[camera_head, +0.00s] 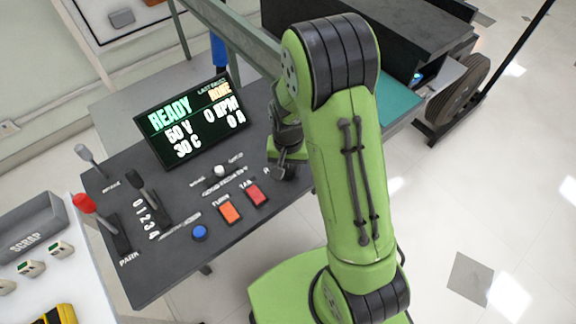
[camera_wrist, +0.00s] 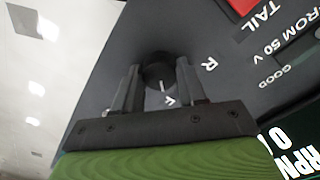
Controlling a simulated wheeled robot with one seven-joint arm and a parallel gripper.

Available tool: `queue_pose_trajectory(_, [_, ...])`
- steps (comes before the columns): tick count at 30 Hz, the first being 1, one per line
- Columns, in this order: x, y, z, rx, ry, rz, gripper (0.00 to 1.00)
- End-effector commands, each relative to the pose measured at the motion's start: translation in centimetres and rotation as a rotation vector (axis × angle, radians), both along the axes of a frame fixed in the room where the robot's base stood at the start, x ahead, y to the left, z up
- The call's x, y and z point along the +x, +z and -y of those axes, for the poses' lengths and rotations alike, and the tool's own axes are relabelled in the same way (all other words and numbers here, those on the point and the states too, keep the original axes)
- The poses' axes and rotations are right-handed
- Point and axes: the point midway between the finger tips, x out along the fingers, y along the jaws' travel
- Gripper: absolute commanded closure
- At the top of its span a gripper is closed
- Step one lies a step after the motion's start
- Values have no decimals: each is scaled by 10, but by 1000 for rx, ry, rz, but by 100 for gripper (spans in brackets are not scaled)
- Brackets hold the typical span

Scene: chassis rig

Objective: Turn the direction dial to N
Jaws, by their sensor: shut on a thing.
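The direction dial (camera_wrist: 159,70) is a round black knob on the dark panel. In the wrist view it sits between the two dark fingers of my gripper (camera_wrist: 158,84), which is shut on it. A short white mark shows on the knob, pointing down in that picture toward a white letter that looks like F. An R (camera_wrist: 209,63) stands to the right of the dial. I cannot see an N. In the head view my gripper (camera_head: 281,172) is down at the panel's right end and hides the dial.
A black block (camera_head: 440,25) stands behind my arm.

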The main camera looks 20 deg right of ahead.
Motion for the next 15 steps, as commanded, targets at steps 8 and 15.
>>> queue_pose_trajectory(8, [0,0,0,1,181,1,90])
queue_pose_trajectory(15, [0,0,0,1,387,1,90])
